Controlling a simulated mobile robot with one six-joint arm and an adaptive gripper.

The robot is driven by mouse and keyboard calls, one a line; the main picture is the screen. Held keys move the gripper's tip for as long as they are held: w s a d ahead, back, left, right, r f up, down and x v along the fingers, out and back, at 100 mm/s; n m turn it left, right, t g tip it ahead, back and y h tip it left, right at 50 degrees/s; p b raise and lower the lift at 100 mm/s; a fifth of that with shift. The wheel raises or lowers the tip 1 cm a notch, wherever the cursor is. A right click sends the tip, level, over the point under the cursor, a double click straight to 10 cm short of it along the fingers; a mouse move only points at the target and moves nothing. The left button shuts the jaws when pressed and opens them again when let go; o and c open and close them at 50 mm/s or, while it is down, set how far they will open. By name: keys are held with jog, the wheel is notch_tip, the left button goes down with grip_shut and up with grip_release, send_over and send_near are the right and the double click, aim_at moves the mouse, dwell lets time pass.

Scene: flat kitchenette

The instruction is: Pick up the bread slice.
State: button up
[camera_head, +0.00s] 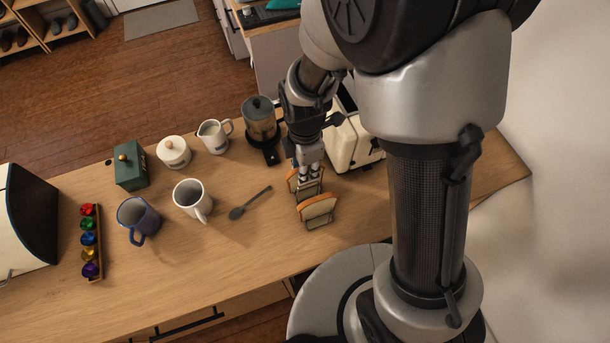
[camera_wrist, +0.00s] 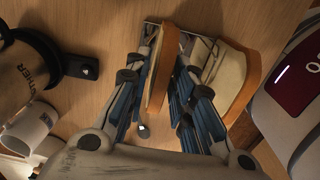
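Two bread slices stand upright in a wire rack (camera_wrist: 207,42) on the wooden counter. The near slice (camera_head: 318,208) is in full view in the head view and shows right of my fingers in the wrist view (camera_wrist: 240,80). The far slice (camera_head: 292,182) is partly hidden by my gripper (camera_head: 309,183) in the head view. In the wrist view, the far slice (camera_wrist: 163,68) stands between my two fingers (camera_wrist: 167,62), which point down at the rack. The fingers lie close to its faces; whether both touch it is unclear.
A cream toaster (camera_head: 352,145) stands right of my gripper. A French press (camera_head: 260,118) and a white jug (camera_head: 213,136) stand to the left. The counter's front is clear.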

grip_shut()
